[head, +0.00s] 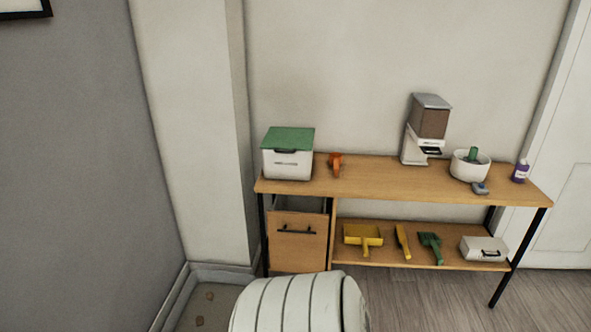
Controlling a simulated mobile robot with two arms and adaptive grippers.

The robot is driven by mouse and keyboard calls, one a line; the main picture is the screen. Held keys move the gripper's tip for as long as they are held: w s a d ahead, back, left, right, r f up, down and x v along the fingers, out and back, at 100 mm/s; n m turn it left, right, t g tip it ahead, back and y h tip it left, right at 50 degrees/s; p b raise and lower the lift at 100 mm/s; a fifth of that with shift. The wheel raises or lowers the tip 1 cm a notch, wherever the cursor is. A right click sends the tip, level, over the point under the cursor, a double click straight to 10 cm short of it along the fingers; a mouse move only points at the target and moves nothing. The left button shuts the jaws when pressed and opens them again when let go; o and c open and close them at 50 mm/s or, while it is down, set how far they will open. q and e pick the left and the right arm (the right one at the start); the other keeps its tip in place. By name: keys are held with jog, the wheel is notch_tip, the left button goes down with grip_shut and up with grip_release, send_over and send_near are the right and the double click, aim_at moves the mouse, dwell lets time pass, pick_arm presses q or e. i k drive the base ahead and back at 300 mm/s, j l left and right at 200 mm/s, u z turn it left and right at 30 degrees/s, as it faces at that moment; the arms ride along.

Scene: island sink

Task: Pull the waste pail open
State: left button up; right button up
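The waste pail appears to be the wooden-fronted pull-out unit (297,249) under the left end of the table. Its front has a dark horizontal bar handle (297,230) near the top. A dark gap shows between the top of the front and the tabletop. From this angle I cannot tell whether the unit is pulled out at all. Neither of my grippers is in view, and nothing touches the handle.
The wooden table (375,184) holds a green-lidded white box (288,163), a dispenser (428,125) and a white bowl (462,169). Its lower shelf (380,258) holds a yellow dustpan (363,236). A white ribbed shape at bottom centre hides some floor before the unit.

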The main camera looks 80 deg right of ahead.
aim_at(298, 225)
jog(key=z, duration=2.7)
